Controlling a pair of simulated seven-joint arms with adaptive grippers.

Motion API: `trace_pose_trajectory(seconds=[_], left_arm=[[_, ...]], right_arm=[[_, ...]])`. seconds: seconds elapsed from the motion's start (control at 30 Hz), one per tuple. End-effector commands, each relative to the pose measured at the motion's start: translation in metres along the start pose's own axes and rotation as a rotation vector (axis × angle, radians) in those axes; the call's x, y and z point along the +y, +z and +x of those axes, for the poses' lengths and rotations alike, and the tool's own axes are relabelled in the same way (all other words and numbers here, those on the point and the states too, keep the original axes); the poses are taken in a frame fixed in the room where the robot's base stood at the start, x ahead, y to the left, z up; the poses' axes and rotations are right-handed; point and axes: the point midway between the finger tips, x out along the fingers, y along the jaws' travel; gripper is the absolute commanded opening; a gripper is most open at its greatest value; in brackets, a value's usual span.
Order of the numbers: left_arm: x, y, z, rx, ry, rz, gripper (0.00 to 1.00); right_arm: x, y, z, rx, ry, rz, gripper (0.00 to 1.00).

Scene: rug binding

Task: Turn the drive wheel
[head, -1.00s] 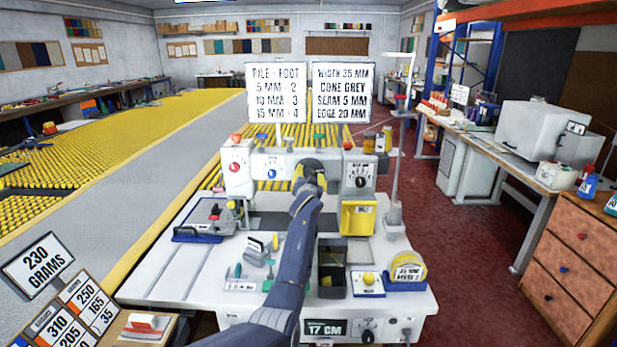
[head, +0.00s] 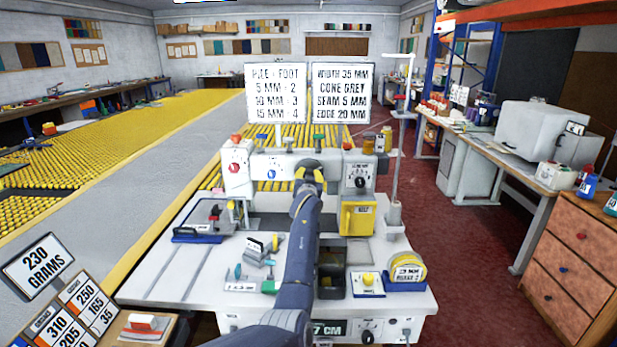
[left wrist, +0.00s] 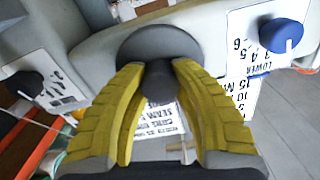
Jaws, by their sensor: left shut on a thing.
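The drive wheel looks like a dark grey disc with a dark stub at its middle, on the front of the white machine head. In the left wrist view the disc (left wrist: 152,45) stands just beyond my fingers, and the stub (left wrist: 157,84) lies between them. My left gripper (head: 311,178), with yellow fingers, is shut on this stub; the fingers also show in the left wrist view (left wrist: 158,100). In the head view the gripper and wrist hide most of the wheel. My right gripper is in neither view.
A red-marked dial (head: 235,168) is left of the wheel, and a black knob (head: 360,182) is right. A yellow box (head: 357,218) hangs below it. Small tools, a dark bin (head: 331,283) and a tape holder (head: 407,272) stand on the white table (head: 180,270).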

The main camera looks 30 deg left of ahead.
Motion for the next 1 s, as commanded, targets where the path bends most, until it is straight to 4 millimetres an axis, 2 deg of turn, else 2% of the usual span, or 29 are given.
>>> trace_pose_trajectory(seconds=[0.03, 0.13, 0.4, 0.43, 0.7, 1.0], left_arm=[[0.0012, 0.0059, -0.0003, -0.011, 0.001, -0.036, 0.00], [0.0011, 0.0065, -0.0003, -0.012, 0.001, -0.075, 0.00], [0.0008, 0.0080, -0.0003, -0.014, 0.001, -0.080, 0.00], [0.0008, 0.0081, -0.0003, -0.014, 0.001, -0.080, 0.28], [0.0006, 0.0047, -0.0002, -0.008, 0.000, -0.081, 0.58], [0.0005, 0.0028, -0.0017, -0.005, 0.000, -0.081, 0.58]], right_arm=[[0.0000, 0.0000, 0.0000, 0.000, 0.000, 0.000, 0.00], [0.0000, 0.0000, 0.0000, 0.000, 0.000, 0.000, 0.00], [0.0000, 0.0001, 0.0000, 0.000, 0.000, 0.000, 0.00], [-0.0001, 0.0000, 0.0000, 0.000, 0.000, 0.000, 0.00], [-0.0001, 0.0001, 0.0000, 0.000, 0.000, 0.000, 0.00], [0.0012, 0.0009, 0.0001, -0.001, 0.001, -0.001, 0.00]])
